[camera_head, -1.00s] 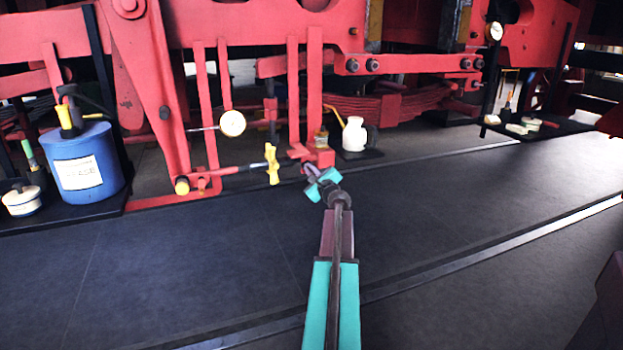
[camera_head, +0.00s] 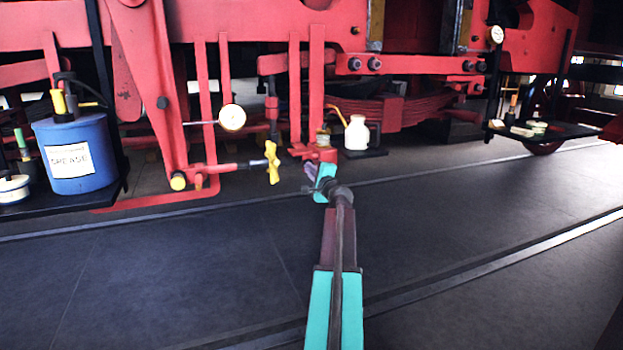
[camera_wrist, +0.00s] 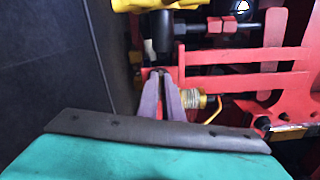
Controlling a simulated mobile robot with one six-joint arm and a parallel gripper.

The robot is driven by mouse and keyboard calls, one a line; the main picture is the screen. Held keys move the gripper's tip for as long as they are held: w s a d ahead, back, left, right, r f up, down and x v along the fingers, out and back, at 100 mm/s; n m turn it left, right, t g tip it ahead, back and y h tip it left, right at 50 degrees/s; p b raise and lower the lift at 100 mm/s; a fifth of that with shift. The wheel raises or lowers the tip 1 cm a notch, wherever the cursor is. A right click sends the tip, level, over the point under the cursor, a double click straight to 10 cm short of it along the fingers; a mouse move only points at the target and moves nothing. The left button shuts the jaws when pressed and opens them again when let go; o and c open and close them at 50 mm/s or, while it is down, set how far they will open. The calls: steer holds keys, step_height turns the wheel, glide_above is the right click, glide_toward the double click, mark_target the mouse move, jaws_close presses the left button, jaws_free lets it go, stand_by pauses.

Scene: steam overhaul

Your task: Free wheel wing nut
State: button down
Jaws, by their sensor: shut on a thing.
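A yellow winged knob (camera_head: 272,162), which looks like the wing nut, stands on the end of a rod from the red frame in the head view. In the wrist view a yellow part (camera_wrist: 155,4) with a dark stem crosses the top edge. My gripper (camera_head: 311,172) is just right of the yellow knob in the head view, with a gap between them. In the wrist view my purple fingers (camera_wrist: 162,72) come together on a small dark piece at the red bracket. The piece is mostly hidden, and I cannot tell what it is.
A blue grease drum (camera_head: 76,155) stands on a dark shelf at the left. A dial gauge (camera_head: 232,118) is above the yellow knob. A white oil can (camera_head: 356,133) stands behind my gripper. Red bars (camera_wrist: 245,55) lie close to my fingers. The dark floor in front is clear.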

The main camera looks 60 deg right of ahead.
steer(key=shift+s+d+f+n+b, duration=0.1)
steer(key=shift+f+n+b, duration=0.15)
steer(key=shift+n+b, duration=1.5)
steer(key=shift+s+d+f+n+b, duration=0.1)
steer(key=shift+f+n+b, duration=0.1)
steer(key=shift+n+b, duration=1.5)
steer(key=shift+a+m+b, duration=0.1)
steer(key=shift+m+b, duration=0.15)
steer(key=shift+b, duration=0.2)
steer(key=c, duration=1.9)
jaws_free()
steer(key=shift+w, duration=0.15)
steer(key=shift+a+r, duration=0.1)
steer(key=shift+a, duration=0.05)
steer(key=shift+p+v, duration=1.45)
steer(key=shift+v, duration=5.45)
steer(key=shift+w, duration=0.1)
